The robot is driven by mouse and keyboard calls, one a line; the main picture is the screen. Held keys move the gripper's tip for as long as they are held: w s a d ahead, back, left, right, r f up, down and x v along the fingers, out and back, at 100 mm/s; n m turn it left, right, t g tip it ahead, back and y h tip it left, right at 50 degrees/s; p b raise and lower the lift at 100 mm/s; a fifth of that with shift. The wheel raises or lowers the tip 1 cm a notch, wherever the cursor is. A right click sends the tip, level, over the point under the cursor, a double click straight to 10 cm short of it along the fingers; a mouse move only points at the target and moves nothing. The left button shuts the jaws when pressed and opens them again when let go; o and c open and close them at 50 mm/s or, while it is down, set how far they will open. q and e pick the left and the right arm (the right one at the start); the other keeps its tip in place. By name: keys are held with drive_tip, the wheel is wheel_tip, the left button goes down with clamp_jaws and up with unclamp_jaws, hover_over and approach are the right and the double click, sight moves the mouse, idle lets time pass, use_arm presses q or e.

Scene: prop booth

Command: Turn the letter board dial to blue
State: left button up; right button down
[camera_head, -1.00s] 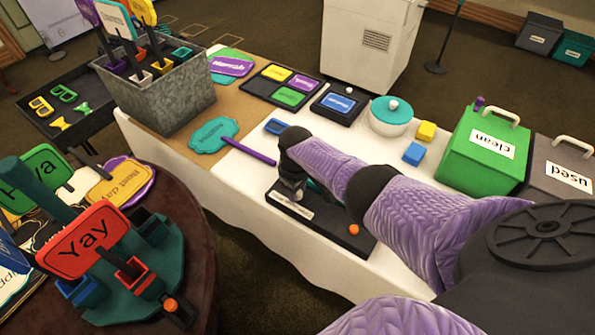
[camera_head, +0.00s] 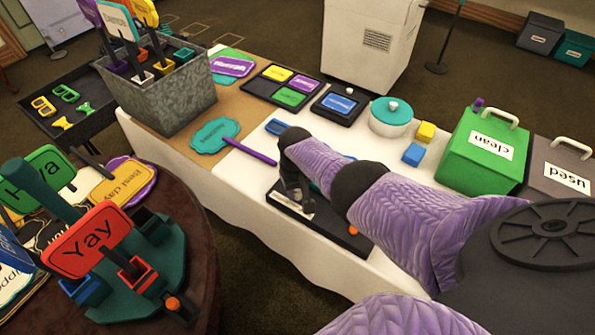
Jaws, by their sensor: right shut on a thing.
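The letter board (camera_head: 345,236) is a dark flat board at the near edge of the white-covered table, with a pale label strip near its left end. My right arm, in a purple sleeve, reaches over it from the right and hides much of it. My right gripper (camera_head: 292,197) points down onto the board's left part and is shut on the dial, which the gripper and wrist hide. The dial's colour setting cannot be read. An orange knob (camera_head: 353,230) on the board's right end is partly covered by my arm. My left gripper is out of view.
A purple stick with a teal sign (camera_head: 214,135) lies just left of the board. Blue and yellow blocks (camera_head: 426,132), a teal-lidded pot (camera_head: 391,112) and a green "clean" box (camera_head: 480,150) stand behind my arm. A round table (camera_head: 202,225) with signs is at left.

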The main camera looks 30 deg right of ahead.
sight(297, 192)
idle(0.3)
drive_tip(key=shift+c, duration=2)
unclamp_jaws()
wheel_tip(297, 192, up, 10)
drive_tip(key=p, duration=0.7)
drive_tip(key=shift+a, duration=0.1)
